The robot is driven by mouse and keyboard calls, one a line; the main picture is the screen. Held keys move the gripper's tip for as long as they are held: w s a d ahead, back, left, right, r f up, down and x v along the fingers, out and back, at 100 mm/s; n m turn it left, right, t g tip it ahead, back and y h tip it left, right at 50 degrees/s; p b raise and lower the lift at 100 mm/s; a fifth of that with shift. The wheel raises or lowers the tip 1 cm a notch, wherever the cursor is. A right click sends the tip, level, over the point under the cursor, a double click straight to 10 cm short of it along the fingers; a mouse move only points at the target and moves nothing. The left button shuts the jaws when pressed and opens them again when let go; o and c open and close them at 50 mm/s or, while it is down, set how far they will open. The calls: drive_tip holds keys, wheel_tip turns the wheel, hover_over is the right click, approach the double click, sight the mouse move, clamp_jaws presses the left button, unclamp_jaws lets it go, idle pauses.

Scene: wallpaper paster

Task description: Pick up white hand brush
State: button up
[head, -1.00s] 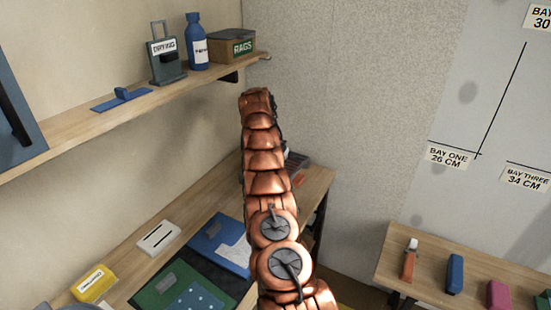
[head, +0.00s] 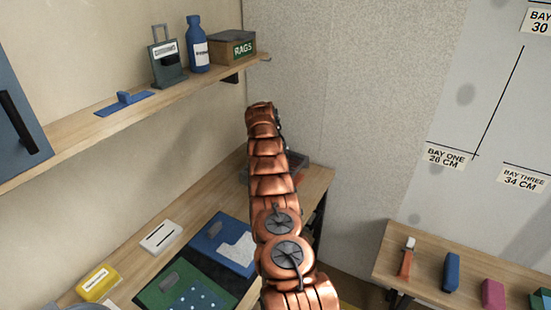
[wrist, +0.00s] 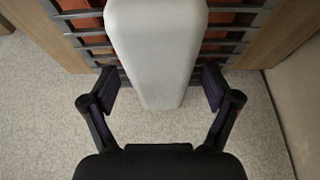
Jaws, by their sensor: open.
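A long white block-like thing, which looks like the white hand brush (wrist: 155,45), fills the upper middle of the wrist view. It lies over a dark slatted rack (wrist: 232,32) with orange-red beneath. My gripper (wrist: 160,88) is open, with one finger on each side of the near end of the brush and visible gaps on both sides. Bristles are not visible. In the head view my copper arm reaches toward the far end of the bench, and the gripper and brush are hidden behind it. Part of a dark grey tray (head: 292,160) shows there.
The wooden bench (head: 205,197) holds a white slotted block (head: 161,237), a blue folder (head: 222,245), a green board (head: 182,290) and a yellow box (head: 97,283). A shelf (head: 70,138) with a blue bottle (head: 197,45) and rags box (head: 233,48) runs above. A low shelf (head: 430,275) stands right.

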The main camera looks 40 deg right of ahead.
drive_tip(key=c, duration=1.4)
drive_tip(key=shift+o, duration=0.2)
drive_tip(key=shift+r, duration=0.15)
drive_tip(key=shift+r, duration=0.65)
wheel_tip(320, 180, up, 2)
drive_tip(key=shift+r+p, duration=0.2)
drive_tip(key=shift+p, duration=0.55)
drive_tip(key=shift+a+f+b, duration=0.1)
drive_tip(key=shift+f+b, duration=0.3)
drive_tip(key=shift+b, duration=0.25)
drive_tip(key=shift+s+b, duration=0.1)
drive_tip(key=shift+b, duration=0.45)
drive_tip(key=shift+b, duration=0.4)
